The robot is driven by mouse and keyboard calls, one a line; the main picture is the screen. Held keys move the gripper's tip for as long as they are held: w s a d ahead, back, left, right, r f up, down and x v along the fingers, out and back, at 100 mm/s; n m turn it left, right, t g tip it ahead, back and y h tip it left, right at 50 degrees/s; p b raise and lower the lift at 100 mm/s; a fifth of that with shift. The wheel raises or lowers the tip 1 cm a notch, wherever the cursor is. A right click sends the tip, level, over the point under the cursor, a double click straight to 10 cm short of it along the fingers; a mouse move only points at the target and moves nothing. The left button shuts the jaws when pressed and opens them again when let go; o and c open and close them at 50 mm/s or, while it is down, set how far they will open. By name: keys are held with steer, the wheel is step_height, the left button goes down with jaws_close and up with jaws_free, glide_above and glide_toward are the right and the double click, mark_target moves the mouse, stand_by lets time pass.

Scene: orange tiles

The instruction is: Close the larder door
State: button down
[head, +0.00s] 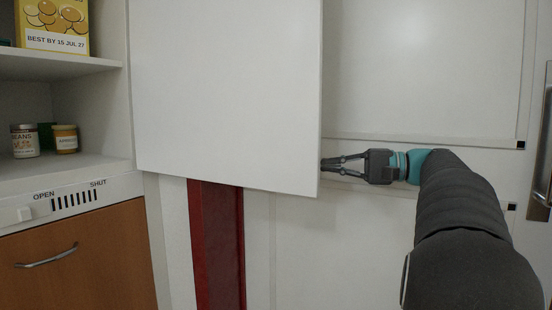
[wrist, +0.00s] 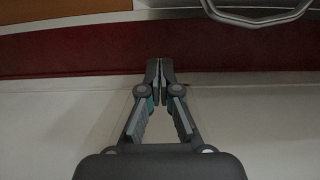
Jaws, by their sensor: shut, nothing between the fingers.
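The larder door (head: 228,95) is a plain white panel standing open in the head view, right of the shelves, with its free edge on the right. My gripper (head: 323,165) is at that edge, near its lower corner, pointing left. Its fingertips meet the edge in the picture; I cannot tell whether they touch it or pass slightly behind. In the wrist view my gripper (wrist: 158,66) is shut and empty, its fingertips together in front of a dark red band. I cannot make out the door for certain there.
Larder shelves (head: 60,64) at left hold a yellow box (head: 54,27) and jars (head: 65,139). Below are an OPEN/SHUT slider (head: 27,213) and a wooden front with a metal handle (head: 47,257). A red post (head: 218,245) stands below the door. White wall panels (head: 420,70) lie behind my arm.

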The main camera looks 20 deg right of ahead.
mark_target(280, 164)
steer(key=shift+w+a+r, duration=0.1)
steer(key=shift+w+a, duration=0.4)
steer(key=shift+a, duration=1.35)
steer(key=shift+w+a+r, duration=0.1)
steer(key=shift+w+a, duration=0.45)
steer(key=shift+a, duration=1.3)
steer(key=shift+w+a+r, duration=0.1)
steer(key=shift+w+a, duration=0.4)
steer(key=shift+a, duration=1.35)
